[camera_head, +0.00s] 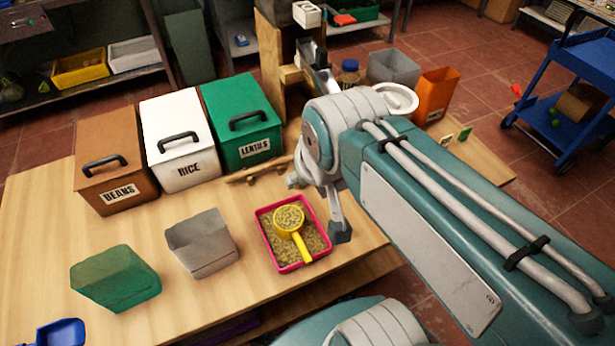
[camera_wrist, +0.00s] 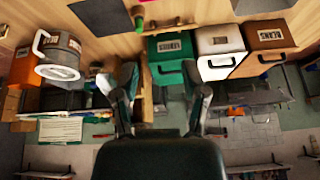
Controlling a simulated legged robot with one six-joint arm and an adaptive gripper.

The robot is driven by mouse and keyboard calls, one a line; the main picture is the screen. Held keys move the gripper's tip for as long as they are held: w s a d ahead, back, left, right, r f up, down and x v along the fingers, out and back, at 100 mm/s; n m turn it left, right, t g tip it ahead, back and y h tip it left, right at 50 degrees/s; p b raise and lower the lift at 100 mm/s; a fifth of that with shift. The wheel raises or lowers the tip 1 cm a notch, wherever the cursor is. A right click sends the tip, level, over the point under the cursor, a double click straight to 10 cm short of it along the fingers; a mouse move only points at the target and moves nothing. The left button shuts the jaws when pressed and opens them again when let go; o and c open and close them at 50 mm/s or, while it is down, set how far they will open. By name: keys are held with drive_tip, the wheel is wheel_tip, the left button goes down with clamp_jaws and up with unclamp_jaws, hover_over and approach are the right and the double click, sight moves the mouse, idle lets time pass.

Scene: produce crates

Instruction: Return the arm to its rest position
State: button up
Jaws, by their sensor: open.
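My arm (camera_head: 420,200) reaches in from the right of the head view, bent over the table's right part. My gripper (camera_wrist: 160,72) shows in the wrist view with its two fingers well apart and nothing between them. In the head view most of the gripper is hidden behind the arm; a dark tip shows beside the pink tray (camera_head: 263,247). That tray holds small brownish grains and a yellow scoop (camera_head: 289,219). The wrist view looks upside down, with the bins at the top.
Lidded bins marked BEANS (camera_head: 128,186), RICE (camera_head: 185,152) and LENTILS (camera_head: 238,115) stand along the table's back. A green container (camera_head: 115,278), a grey one (camera_head: 203,243) and a blue scoop (camera_head: 58,334) lie in front. An orange bin (camera_head: 436,93) stands behind my arm.

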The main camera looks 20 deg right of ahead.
drive_tip(key=shift+s+a+f+n, duration=0.1)
drive_tip(key=shift+s+f+n, duration=0.15)
drive_tip(key=shift+s, duration=0.25)
drive_tip(key=shift+s+f+n, duration=0.1)
drive_tip(key=shift+s+n, duration=0.25)
drive_tip(key=shift+s, duration=0.15)
